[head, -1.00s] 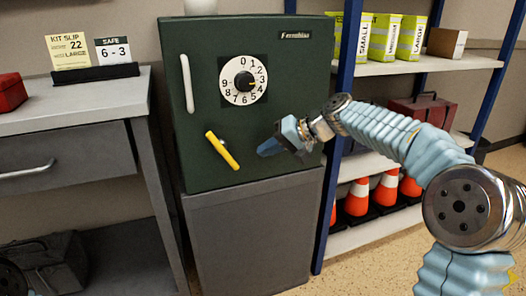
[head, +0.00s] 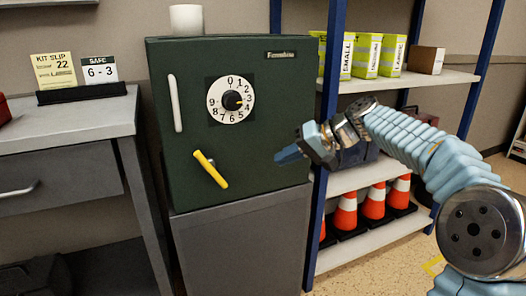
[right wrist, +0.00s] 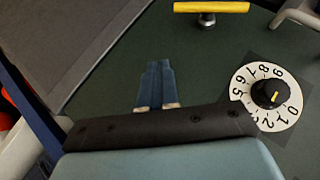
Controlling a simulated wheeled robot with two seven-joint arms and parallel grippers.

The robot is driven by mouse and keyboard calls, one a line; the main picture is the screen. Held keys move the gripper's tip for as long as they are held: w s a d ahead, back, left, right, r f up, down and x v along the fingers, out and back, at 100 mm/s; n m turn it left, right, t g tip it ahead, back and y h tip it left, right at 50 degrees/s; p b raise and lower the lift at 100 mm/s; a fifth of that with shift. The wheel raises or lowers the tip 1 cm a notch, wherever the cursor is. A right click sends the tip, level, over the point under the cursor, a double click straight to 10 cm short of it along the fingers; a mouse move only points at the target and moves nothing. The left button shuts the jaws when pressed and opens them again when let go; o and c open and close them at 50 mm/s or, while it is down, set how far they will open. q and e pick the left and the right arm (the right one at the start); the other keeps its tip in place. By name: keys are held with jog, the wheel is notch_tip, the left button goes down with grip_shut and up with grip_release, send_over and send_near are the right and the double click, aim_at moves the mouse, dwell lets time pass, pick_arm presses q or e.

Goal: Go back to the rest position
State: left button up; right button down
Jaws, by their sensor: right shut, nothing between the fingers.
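My right gripper (head: 290,155) is shut and empty, in front of the right part of the dark green safe (head: 240,170). In the right wrist view its blue fingers (right wrist: 155,84) lie together over the green door, with nothing between them. The safe's round white dial (head: 231,100) has a black knob and shows to the upper left of the gripper; the dial also shows in the right wrist view (right wrist: 278,114). The yellow handle (head: 210,169) slants on the door, left of the gripper and apart from it; it also shows in the right wrist view (right wrist: 211,7). My left gripper is not in view.
A grey desk (head: 70,130) with a card stand (head: 82,92) is at the left. A shelf unit (head: 355,178) with blue posts holds several orange cones (head: 346,212) and yellow packs (head: 366,55) at the right. A white cup (head: 186,18) stands on the safe.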

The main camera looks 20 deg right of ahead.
jog(key=s+a+f+m+g+h+p, duration=0.1)
jog(key=a+f, duration=0.2)
jog(key=f, duration=0.9)
jog(key=a+f+g+h+p, duration=0.1)
jog(key=a+f+g, duration=0.1)
jog(key=f, duration=0.9)
jog(key=s+a+f+m+g+h+p, duration=0.1)
jog(key=a+f+h, duration=0.15)
jog(key=f, duration=0.95)
jog(key=s+a+f+n+g+p, duration=0.1)
jog(key=s+a+f, duration=0.3)
jog(key=s+f, duration=0.3)
jog(key=s+a+f+n+g, duration=0.1)
jog(key=s+a+f, duration=0.4)
jog(key=s, duration=1)
notch_tip(320, 180, down, 3)
jog(key=shift+s+a+f+n+p, duration=0.2)
jog(key=shift+a+n+p, duration=0.1)
jog(key=shift+n+p, duration=0.1)
jog(key=shift+w, duration=0.1)
